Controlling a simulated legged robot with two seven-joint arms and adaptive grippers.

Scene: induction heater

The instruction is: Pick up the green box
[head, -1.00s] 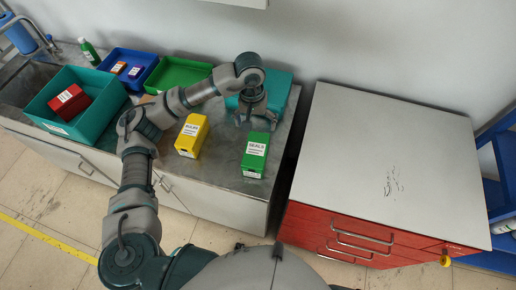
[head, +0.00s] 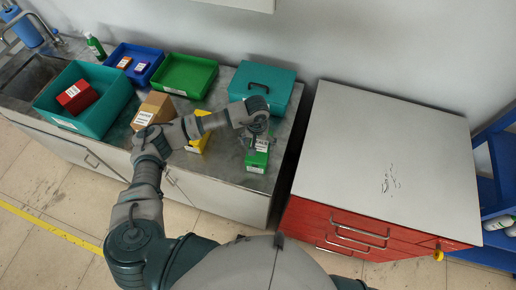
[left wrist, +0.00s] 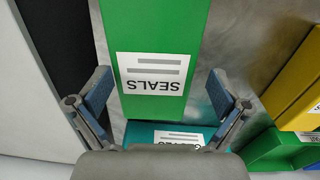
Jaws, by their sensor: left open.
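The green box (head: 257,158) with a white label stands on the steel counter near its right end. In the left wrist view the green box (left wrist: 155,30) shows its label reading SEALS. My left gripper (head: 258,137) is directly above the box in the head view and hides part of it. In the left wrist view the gripper's fingers (left wrist: 158,92) are open, one on each side of the box. My right gripper is not in view.
A yellow box (head: 199,143) stands left of the green box, partly behind my arm. A teal case (head: 265,80) sits behind, with a green tray (head: 186,70) and a cardboard box (head: 155,108) further left. A red drawer cabinet (head: 375,150) stands to the right.

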